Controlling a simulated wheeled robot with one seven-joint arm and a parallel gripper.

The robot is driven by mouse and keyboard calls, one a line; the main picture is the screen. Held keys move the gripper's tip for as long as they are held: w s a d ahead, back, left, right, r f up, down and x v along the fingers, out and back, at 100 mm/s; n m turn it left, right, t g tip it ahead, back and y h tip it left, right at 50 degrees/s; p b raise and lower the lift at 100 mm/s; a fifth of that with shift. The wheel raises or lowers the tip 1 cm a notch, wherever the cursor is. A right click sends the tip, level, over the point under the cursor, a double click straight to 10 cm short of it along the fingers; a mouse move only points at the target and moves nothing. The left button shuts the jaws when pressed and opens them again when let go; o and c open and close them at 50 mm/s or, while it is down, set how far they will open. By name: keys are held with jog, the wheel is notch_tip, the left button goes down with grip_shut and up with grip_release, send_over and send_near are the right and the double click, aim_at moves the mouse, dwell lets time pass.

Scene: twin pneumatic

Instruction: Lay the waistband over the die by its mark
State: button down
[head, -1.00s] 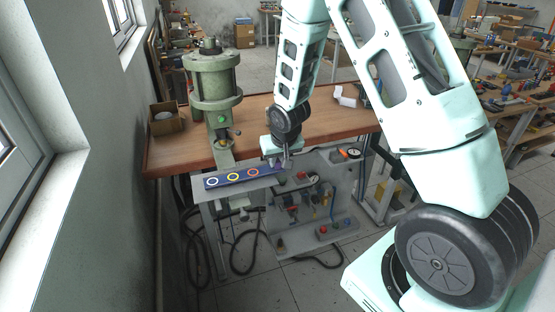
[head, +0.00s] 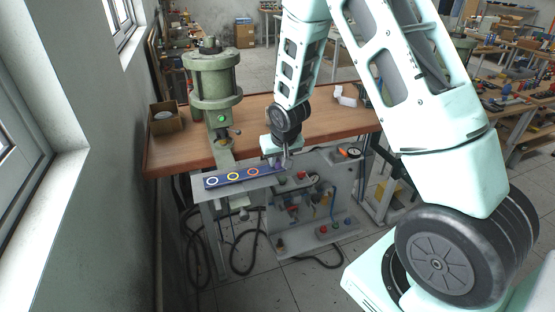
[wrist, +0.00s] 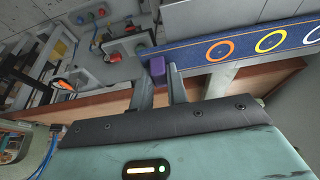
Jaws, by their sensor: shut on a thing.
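The waistband (head: 222,180) is a dark blue strip with a white, a yellow and an orange ring along it. It lies along the grey ledge at the front of the bench, below the green press. My gripper (head: 285,161) is at the strip's right end in the head view. In the wrist view my gripper (wrist: 160,85) is shut on a purple end piece (wrist: 157,66) of the strip; the orange ring (wrist: 220,49) and yellow ring (wrist: 271,40) show beside it. The die and its mark cannot be made out for certain.
The green press (head: 213,85) stands on the wooden bench (head: 255,113), with a cardboard box (head: 166,119) at its left. A grey panel (head: 345,215) with knobs and hoses is below the bench front. A window wall is close on the left.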

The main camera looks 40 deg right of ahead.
jog(key=shift+f+b, duration=0.3)
dwell(0.5)
jog(key=c, duration=1.3)
grip_release()
jog(key=shift+r, duration=0.15)
